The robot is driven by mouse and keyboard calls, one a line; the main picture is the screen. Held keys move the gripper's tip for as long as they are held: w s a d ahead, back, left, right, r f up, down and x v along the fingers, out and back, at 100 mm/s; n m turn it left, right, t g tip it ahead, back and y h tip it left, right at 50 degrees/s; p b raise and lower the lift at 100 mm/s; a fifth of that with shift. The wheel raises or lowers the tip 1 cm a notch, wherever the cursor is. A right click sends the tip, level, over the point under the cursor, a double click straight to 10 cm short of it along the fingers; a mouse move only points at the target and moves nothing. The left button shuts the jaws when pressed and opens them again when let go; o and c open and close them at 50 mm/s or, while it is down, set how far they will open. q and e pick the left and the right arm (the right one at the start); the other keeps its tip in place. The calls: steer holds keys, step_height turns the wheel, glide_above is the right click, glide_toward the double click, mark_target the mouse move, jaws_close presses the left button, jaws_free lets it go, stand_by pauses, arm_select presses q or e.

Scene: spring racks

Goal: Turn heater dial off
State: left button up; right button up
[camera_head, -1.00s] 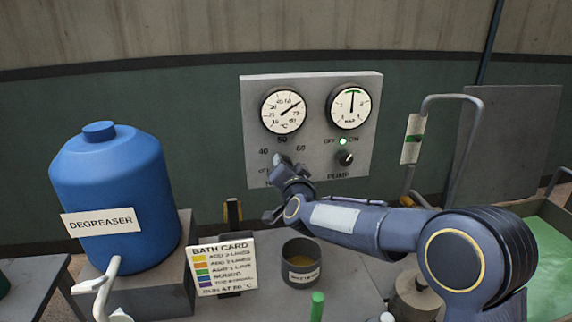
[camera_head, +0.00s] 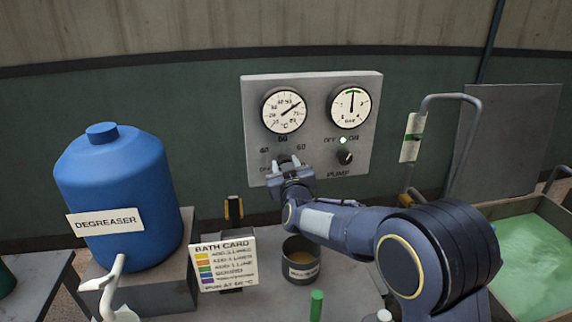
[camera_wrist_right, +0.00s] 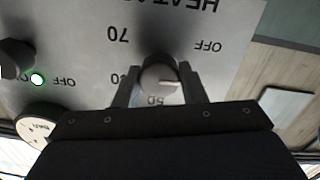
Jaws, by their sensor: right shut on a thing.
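The heater dial (camera_wrist_right: 158,75) is a dark round knob with a white pointer mark on the grey control panel (camera_head: 313,110). The printed OFF lies up and right of the dial, 70 up and left, 50 below. My right gripper (camera_wrist_right: 163,85) is shut on the dial, one finger on each side. In the head view the right gripper (camera_head: 288,163) reaches the panel's lower left and mostly hides the dial. My left gripper is not in view.
The pump knob (camera_head: 345,157) and a lit green lamp (camera_head: 343,140) are right of the dial. Two gauges sit above. A bath card (camera_head: 223,265), a dark cup (camera_head: 301,262) and a blue degreaser drum (camera_head: 118,195) stand below and left. A green bath (camera_head: 540,265) is at right.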

steer(key=n, duration=0.5)
steer(key=shift+f, duration=0.15)
steer(key=shift+n, duration=0.3)
stand_by(0.3)
steer(key=o, duration=1)
steer(key=s, duration=0.2)
steer(key=s+d+b, duration=0.1)
steer(key=s, duration=0.4)
steer(key=shift+s+d+b, duration=0.15)
steer(key=shift+s+b, duration=0.25)
